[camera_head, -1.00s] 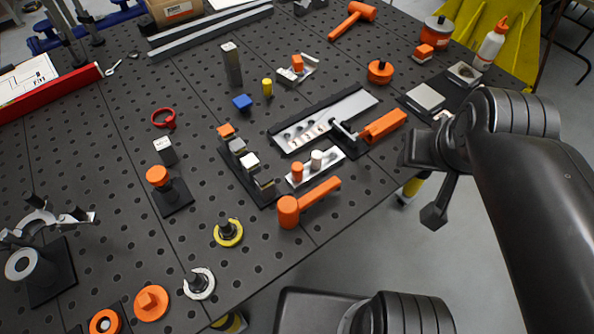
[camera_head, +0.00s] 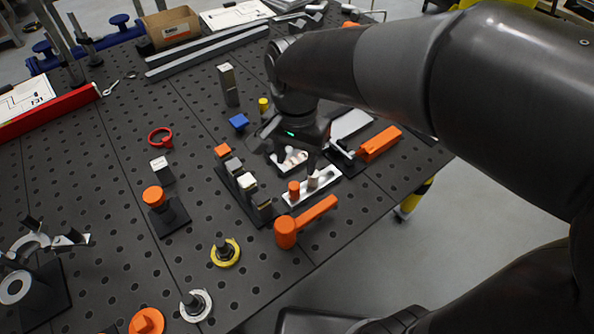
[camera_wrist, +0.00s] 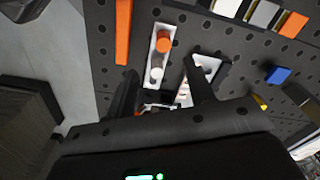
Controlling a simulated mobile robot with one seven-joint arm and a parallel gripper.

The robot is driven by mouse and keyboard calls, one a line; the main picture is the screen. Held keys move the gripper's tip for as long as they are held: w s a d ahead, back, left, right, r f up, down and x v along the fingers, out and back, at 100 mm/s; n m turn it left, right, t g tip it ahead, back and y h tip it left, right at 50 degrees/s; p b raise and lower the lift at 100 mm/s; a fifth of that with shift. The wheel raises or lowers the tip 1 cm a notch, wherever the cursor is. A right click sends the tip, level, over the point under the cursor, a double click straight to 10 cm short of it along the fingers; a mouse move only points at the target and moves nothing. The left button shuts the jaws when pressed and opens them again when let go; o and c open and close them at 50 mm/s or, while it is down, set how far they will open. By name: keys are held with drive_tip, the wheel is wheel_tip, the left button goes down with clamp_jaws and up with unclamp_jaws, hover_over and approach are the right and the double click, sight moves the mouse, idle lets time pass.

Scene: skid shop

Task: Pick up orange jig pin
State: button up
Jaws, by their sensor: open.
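The orange jig pin (camera_head: 294,188) stands upright at the left part of a small light metal tray (camera_head: 327,178). A pale pin (camera_head: 313,180) stands beside it in the same tray. In the wrist view the orange pin (camera_wrist: 163,42) is at the far end of the tray, with the pale pin (camera_wrist: 156,74) nearer to me. My gripper (camera_head: 296,163) is open and empty, just behind the tray in the head view. In the wrist view its two fingers (camera_wrist: 160,75) point toward the tray, one to each side of the pale pin's image. The orange pin lies beyond the fingertips, apart from them.
An orange mallet (camera_head: 305,221) lies in front of the tray. A rack of small blocks (camera_head: 263,207) stands to its left. A larger metal plate (camera_head: 350,124) and an orange-handled clamp (camera_head: 380,143) are behind and right.

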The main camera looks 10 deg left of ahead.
sight(294, 185)
wheel_tip(294, 185, down, 6)
drive_tip(key=shift+a, duration=0.1)
drive_tip(key=f, duration=0.4)
drive_tip(key=shift+w+a+f, duration=0.15)
drive_tip(key=shift+w+f, duration=0.1)
drive_tip(key=shift+f, duration=0.15)
drive_tip(key=shift+c, duration=0.3)
clamp_jaws()
drive_tip(key=shift+r, duration=0.1)
